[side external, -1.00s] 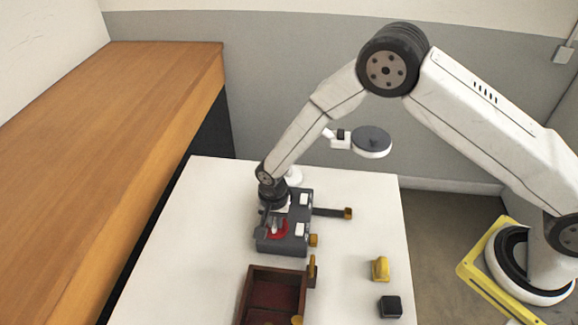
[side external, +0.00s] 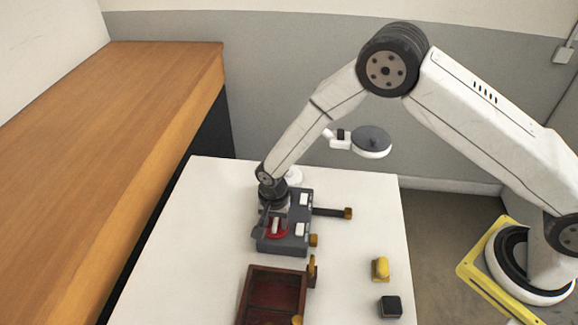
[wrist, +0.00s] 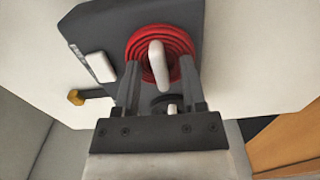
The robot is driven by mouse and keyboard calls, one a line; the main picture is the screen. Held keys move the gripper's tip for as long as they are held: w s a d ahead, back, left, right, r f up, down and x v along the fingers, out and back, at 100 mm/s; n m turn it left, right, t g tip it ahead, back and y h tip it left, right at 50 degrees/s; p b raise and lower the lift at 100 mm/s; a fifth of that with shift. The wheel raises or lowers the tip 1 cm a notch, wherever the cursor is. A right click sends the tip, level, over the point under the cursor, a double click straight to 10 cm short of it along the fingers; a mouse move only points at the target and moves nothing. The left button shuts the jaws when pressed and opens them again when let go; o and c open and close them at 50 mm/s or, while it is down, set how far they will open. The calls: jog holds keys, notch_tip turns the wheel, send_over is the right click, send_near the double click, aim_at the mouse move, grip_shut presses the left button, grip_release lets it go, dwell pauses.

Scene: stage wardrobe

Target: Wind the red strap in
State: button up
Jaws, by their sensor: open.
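The red strap (wrist: 180,42) lies wound in a flat coil on top of a dark grey device (wrist: 90,25). In the side view the red coil (side external: 283,233) sits near the left end of the grey device (side external: 290,246). A white bar-shaped grip (wrist: 157,62) stands over the coil's middle. My gripper (wrist: 160,78) is open, with one finger on each side of the white grip in the wrist view; I cannot tell whether they touch it. In the side view my gripper (side external: 270,220) points down at the coil and partly hides it.
A black arm with a brass-coloured end (side external: 348,213) sticks out right of the device. In front stands an open reddish-brown box (side external: 250,290). A yellow object (side external: 381,269) and a black block (side external: 391,306) stand to the right. The white table's (side external: 170,260) left side is clear.

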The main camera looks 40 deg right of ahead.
aim_at(277, 221)
jog(key=shift+r, duration=0.1)
jog(key=shift+r, duration=3.8)
jog(key=shift+s+d+r, duration=0.1)
jog(key=shift+d+r, duration=0.15)
jog(key=s+d+r+n+t, duration=0.1)
jog(key=s+d+r+n, duration=0.3)
jog(key=s+d+r, duration=0.2)
jog(key=s+d+r+n+t, duration=0.1)
jog(key=s+d+r+n, duration=0.4)
jog(key=s+d, duration=0.5)
jog(key=shift+d+r+n+t, duration=0.3)
jog(key=shift+d+r, duration=0.5)
jog(key=shift+d, duration=0.2)
